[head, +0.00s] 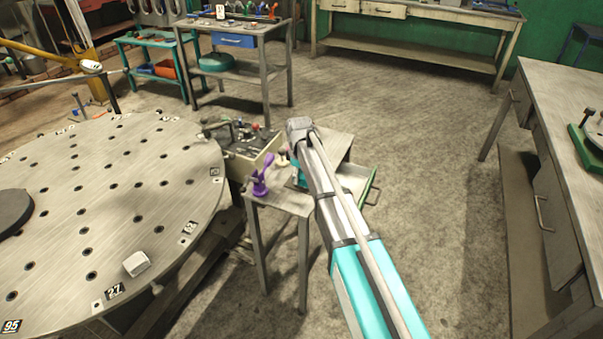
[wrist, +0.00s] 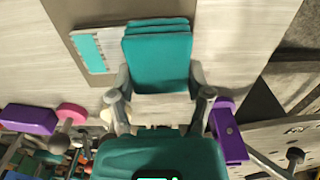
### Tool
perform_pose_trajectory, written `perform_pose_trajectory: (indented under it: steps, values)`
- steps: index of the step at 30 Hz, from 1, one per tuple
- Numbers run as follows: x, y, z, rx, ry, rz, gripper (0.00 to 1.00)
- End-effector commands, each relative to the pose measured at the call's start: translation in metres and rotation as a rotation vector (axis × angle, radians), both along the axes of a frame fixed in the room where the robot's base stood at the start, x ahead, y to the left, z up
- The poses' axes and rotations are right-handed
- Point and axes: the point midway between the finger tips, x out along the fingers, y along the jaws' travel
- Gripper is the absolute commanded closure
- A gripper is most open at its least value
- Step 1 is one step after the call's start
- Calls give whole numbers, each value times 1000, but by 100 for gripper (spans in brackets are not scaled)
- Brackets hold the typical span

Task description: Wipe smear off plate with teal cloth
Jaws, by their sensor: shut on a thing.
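In the wrist view my gripper (wrist: 160,99) is shut, with a finger on each side of a folded teal cloth (wrist: 158,60). A pale grey band shows between the fingers below the cloth. Under and beyond the cloth lies a flat brownish-grey plate (wrist: 90,13), partly covered by it. I cannot make out a smear, and cannot tell whether the cloth touches the plate. A white and teal marked piece (wrist: 90,50) lies left of the cloth. In the head view my arm hides the gripper and most of the work spot on the small metal table (head: 290,201).
A purple item (head: 260,177) stands on the small table's left side. A bin of tools (head: 240,160) and a round perforated table (head: 120,200) are to its left. A green-handled drawer (head: 370,185) sticks out on the right. A bench (head: 560,90) stands far right, with open floor between.

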Motion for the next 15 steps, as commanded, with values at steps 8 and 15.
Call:
perform_pose_trajectory:
  steps: [8,15]
  values:
    - [-15,5,1,0,1,1,74]
    - [-15,6,1,0,-1,1,74]
